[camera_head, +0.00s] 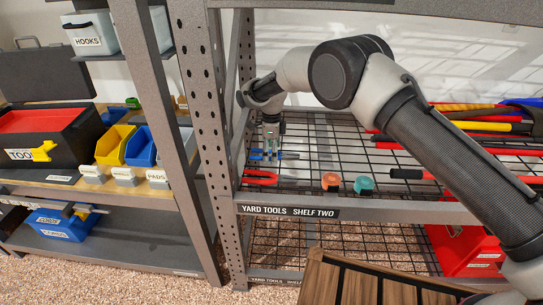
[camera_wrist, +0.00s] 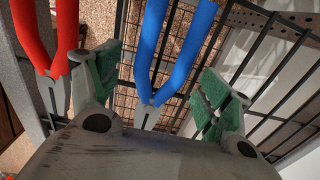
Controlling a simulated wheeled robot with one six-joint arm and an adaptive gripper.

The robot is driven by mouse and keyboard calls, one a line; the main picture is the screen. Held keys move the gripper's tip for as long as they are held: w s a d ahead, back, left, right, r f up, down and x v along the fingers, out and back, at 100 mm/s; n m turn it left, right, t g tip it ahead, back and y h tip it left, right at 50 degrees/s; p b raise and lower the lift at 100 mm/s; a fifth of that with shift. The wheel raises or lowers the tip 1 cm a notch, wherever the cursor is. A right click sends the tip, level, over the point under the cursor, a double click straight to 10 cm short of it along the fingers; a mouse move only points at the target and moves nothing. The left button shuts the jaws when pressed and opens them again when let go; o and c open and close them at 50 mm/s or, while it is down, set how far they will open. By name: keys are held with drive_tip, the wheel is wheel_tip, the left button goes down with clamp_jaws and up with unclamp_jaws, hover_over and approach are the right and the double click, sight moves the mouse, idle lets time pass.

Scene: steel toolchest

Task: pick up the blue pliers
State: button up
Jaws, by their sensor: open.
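The blue pliers lie on the wire shelf, and in the wrist view their two blue handles (camera_wrist: 180,55) spread apart in a V from a grey metal joint. In the head view the blue pliers (camera_head: 288,155) show at the left end of the shelf, partly hidden by my gripper. My gripper (camera_head: 268,150) points down over them. In the wrist view my gripper (camera_wrist: 160,82) is open, with one green-padded finger on each side of the blue pliers. No contact with them is visible.
Red pliers (camera_head: 261,177) lie close in front; in the wrist view the red pliers (camera_wrist: 52,50) are beside the left finger. An orange roll (camera_head: 330,181) and a teal roll (camera_head: 364,185) sit to the right. A perforated upright (camera_head: 205,110) stands close left.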

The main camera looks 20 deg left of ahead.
drive_tip(key=c, duration=1.3)
drive_tip(key=shift+o, duration=0.2)
drive_tip(key=shift+r, duration=0.3)
